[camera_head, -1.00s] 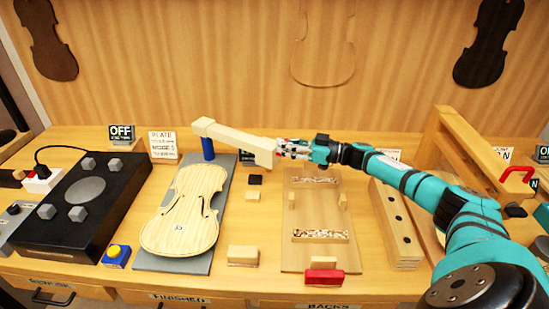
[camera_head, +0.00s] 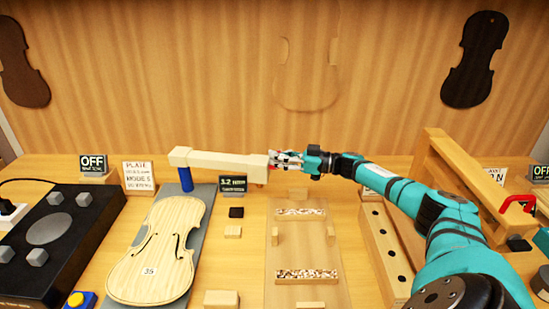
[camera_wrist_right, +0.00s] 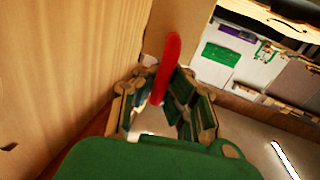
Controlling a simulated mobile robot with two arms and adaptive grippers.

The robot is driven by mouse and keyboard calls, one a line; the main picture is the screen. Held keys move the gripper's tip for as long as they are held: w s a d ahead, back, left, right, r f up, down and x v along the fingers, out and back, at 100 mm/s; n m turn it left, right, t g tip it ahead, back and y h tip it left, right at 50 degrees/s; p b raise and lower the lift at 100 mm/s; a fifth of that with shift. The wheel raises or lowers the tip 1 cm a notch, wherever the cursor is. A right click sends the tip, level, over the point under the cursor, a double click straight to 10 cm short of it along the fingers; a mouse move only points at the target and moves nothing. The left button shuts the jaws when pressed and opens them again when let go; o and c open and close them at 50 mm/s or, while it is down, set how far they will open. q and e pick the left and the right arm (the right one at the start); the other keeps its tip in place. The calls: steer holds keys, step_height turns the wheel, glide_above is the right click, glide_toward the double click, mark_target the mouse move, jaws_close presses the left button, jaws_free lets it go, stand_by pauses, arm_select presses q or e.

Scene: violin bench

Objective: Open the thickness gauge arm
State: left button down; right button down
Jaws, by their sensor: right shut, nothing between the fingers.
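The thickness gauge arm (camera_head: 220,159) is a pale wooden beam on a blue post (camera_head: 186,179) at the back of the bench. It points right, roughly along the back wall, clear of the violin plate (camera_head: 158,255) labelled 35 on its grey base. My right gripper (camera_head: 277,160) is at the beam's free end, with its fingers shut and nothing gripped. In the right wrist view a red handle (camera_wrist_right: 168,65) stands close at the fingers (camera_wrist_right: 165,105); whether they touch it is unclear. A small display (camera_head: 233,184) behind the plate reads 3.2. My left gripper is out of view.
A black box with a round disc (camera_head: 48,228) stands at left, with an OFF sign (camera_head: 93,164) behind it. A clear board with speckled strips (camera_head: 307,275) lies right of the plate. A holed wooden block (camera_head: 385,240) and a wooden frame (camera_head: 470,175) are at right.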

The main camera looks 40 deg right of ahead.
steer(key=c, duration=2)
jaws_free()
steer(key=shift+s+d+f, duration=0.1)
steer(key=shift+d+f, duration=0.1)
steer(key=shift+d, duration=0.05)
steer(key=o, duration=0.5)
steer(key=shift+s+d, duration=0.25)
steer(key=shift+o, duration=0.8)
steer(key=shift+r, duration=0.1)
steer(key=shift+w+a, duration=0.2)
steer(key=shift+a, duration=0.05)
steer(key=v, duration=1.2)
